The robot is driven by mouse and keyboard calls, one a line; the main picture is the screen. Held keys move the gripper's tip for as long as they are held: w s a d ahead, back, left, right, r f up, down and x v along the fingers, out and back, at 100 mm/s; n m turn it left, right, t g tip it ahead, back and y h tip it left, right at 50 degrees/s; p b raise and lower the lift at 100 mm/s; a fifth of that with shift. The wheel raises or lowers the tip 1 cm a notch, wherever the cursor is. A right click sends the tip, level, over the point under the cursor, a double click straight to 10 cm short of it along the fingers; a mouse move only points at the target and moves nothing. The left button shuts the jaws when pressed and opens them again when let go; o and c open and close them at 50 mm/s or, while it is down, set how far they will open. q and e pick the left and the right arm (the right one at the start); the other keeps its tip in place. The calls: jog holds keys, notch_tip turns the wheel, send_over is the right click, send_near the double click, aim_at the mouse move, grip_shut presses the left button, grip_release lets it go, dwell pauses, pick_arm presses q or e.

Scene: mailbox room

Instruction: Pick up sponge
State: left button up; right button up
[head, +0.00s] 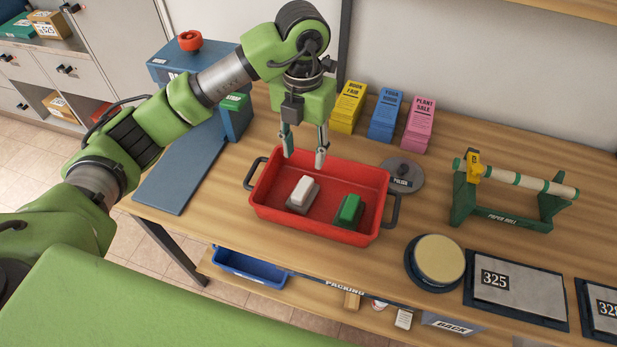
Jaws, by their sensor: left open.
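A round, pale yellow pad (439,258) that looks like a sponge sits in a dark round dish on the bench, right of the red tray (262,217). Inside the tray lie a white block on a grey base (302,190) and a green block on a dark base (348,209); whether either is a sponge I cannot tell. My left gripper (304,158) points down above the tray's back edge, behind the white block. Its fingers are apart with nothing between them. My right gripper is not in view.
A grey disc marked POLISH (401,176) lies beside the tray's back right corner. Flyer stacks (386,116) stand along the wall. A green paper roll stand (515,200) and a plate marked 325 (514,291) are at right. The tray's handles stick out sideways.

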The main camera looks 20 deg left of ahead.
pick_arm(q)
jog(key=p, duration=0.2)
send_over(303, 188)
jog(key=f, duration=0.6)
jog(key=shift+s+d+f, duration=0.15)
jog(key=shift+s+f, duration=0.2)
jog(key=shift+f, duration=0.05)
jog(key=f, duration=0.1)
jog(key=f+p, duration=0.1)
jog(key=f, duration=0.1)
jog(key=shift+w+p, duration=0.25)
jog(key=shift+p, duration=0.05)
jog(key=shift+w+a+f+p, duration=0.15)
jog(key=shift+f+p, duration=0.1)
jog(key=shift+f, duration=0.4)
jog(key=shift+s+a+f+p, duration=0.1)
jog(key=shift+f+p, duration=0.1)
jog(key=shift+f, duration=0.4)
jog(key=shift+w+f, duration=0.1)
jog(key=shift+f, duration=0.4)
grip_shut()
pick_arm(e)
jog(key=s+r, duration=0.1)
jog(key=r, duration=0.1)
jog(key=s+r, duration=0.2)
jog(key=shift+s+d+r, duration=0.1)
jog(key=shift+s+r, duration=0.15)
